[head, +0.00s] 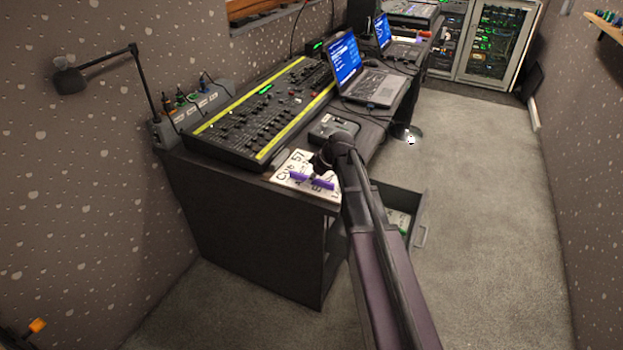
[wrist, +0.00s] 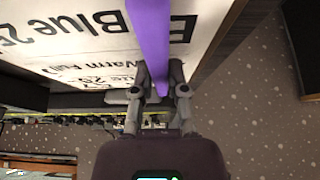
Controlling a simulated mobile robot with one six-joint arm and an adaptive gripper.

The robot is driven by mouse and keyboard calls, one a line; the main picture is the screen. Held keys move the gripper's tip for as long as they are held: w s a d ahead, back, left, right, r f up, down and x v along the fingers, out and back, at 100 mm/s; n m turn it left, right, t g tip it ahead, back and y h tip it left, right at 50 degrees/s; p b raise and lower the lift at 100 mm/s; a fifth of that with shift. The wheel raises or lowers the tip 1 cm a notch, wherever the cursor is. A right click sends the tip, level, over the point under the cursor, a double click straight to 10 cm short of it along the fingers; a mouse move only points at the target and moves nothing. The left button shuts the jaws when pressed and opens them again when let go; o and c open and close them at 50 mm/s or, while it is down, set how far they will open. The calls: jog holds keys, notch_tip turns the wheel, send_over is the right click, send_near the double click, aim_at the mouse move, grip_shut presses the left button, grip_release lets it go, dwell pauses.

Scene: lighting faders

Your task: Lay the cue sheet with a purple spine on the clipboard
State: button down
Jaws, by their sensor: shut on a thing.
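The cue sheet (head: 293,165) is white with large black writing that begins "Cue 57". It shows at the near end of the desk in the head view. Its purple spine (head: 298,177) lies below my gripper (head: 318,168). In the wrist view the purple spine (wrist: 148,40) runs down between my gripper's fingers (wrist: 160,88), which are shut on it. White lettered paper (wrist: 75,40) fills the upper left there. I cannot clearly make out the clipboard or tell whether the sheet touches it.
A fader console (head: 265,115) with yellow edges stands behind the sheet. A dark grey device (head: 333,128) and an open laptop (head: 370,88) are farther along the desk. An open drawer (head: 420,222) juts out at the front right. Grey carpet (head: 490,190) is clear to the right.

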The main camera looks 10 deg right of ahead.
jog(key=shift+f, duration=0.15)
jog(key=c, duration=0.7)
grip_release()
jog(key=shift+o, duration=0.2)
jog(key=shift+r, duration=0.3)
jog(key=p+v, duration=0.4)
jog(key=v, duration=0.1)
jog(key=shift+p, duration=0.4)
jog(key=p+v, duration=0.6)
jog(key=shift+d+r, duration=0.2)
jog(key=shift+r, duration=0.15)
jog(key=shift+s, duration=0.1)
